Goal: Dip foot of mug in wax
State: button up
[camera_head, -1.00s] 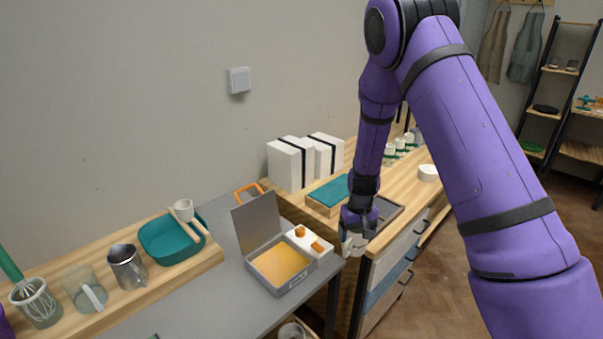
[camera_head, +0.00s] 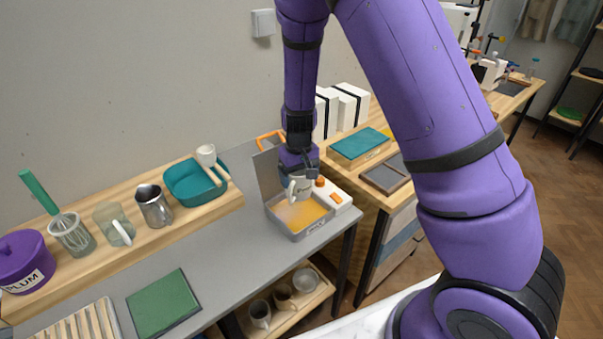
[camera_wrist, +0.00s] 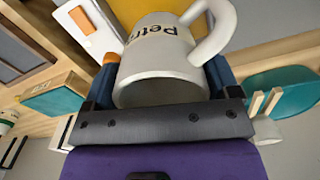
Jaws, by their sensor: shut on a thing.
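The mug (camera_wrist: 160,62) is white with dark lettering that reads like "Petr" and a loop handle. My gripper (camera_wrist: 165,92) is shut on it, with blue fingers on both sides in the wrist view. In the head view my gripper (camera_head: 298,172) points down and holds the mug (camera_head: 297,190) over the wax pan. The wax pan (camera_head: 302,230) is a grey square tray of yellow-orange wax (camera_head: 304,212) with its lid raised behind. I cannot tell whether the mug's foot touches the wax.
A white control box with orange knobs (camera_head: 338,198) adjoins the pan's right side. A teal basin (camera_head: 190,190), metal pitcher (camera_head: 153,206) and glass jug (camera_head: 113,226) stand on the raised shelf at left.

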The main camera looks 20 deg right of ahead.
jog(key=shift+f, duration=3.65)
jog(key=shift+f, duration=0.9)
jog(key=shift+r, duration=0.2)
jog(key=shift+r, duration=1.35)
jog(key=shift+r, duration=3.5)
